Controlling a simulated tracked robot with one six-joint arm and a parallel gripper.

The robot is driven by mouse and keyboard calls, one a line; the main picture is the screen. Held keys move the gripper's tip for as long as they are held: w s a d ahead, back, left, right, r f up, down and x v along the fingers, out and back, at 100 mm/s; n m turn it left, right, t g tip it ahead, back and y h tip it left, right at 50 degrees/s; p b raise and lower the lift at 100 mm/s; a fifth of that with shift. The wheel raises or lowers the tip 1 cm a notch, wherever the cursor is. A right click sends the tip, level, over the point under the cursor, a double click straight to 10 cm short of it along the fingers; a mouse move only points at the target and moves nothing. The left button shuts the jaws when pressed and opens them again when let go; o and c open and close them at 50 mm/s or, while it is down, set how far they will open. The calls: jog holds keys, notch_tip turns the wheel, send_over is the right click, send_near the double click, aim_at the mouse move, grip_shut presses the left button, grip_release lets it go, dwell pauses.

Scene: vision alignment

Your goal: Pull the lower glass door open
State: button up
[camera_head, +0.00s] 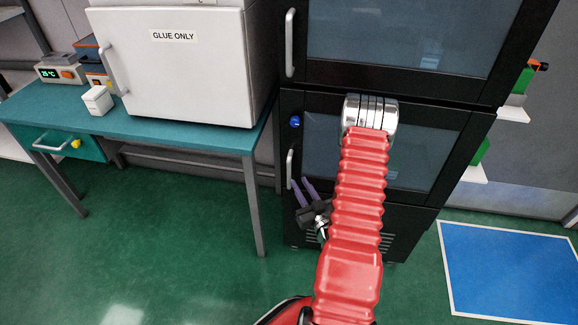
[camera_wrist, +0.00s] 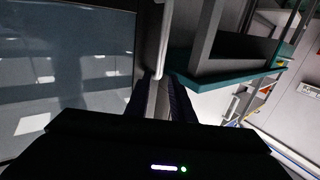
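The lower glass door (camera_head: 421,154) is a dark pane in a black frame and looks closed. Its silver vertical handle (camera_head: 290,168) is at the left edge; a handle also shows in the wrist view (camera_wrist: 164,40) beside the glass (camera_wrist: 75,70). My gripper (camera_head: 300,180) has two purple fingers, spread apart, close to the handle's lower end. In the wrist view my gripper (camera_wrist: 160,90) shows a finger on each side, with the handle's end in line with the gap. Contact cannot be told. My red arm covers part of the door.
A blue knob (camera_head: 295,121) sits above the handle. The upper glass door (camera_head: 400,32) has its own handle (camera_head: 290,42). A teal table (camera_head: 190,134) with a white "GLUE ONLY" cabinet (camera_head: 175,75) stands at the left. Green floor (camera_head: 170,240) is clear in front; a blue floor panel (camera_head: 515,275) lies right.

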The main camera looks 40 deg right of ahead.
aim_at(290, 167)
jog(key=x, duration=1)
jog(key=shift+w+d, duration=0.15)
jog(key=shift+w, duration=0.2)
jog(key=shift+c, duration=0.6)
grip_shut()
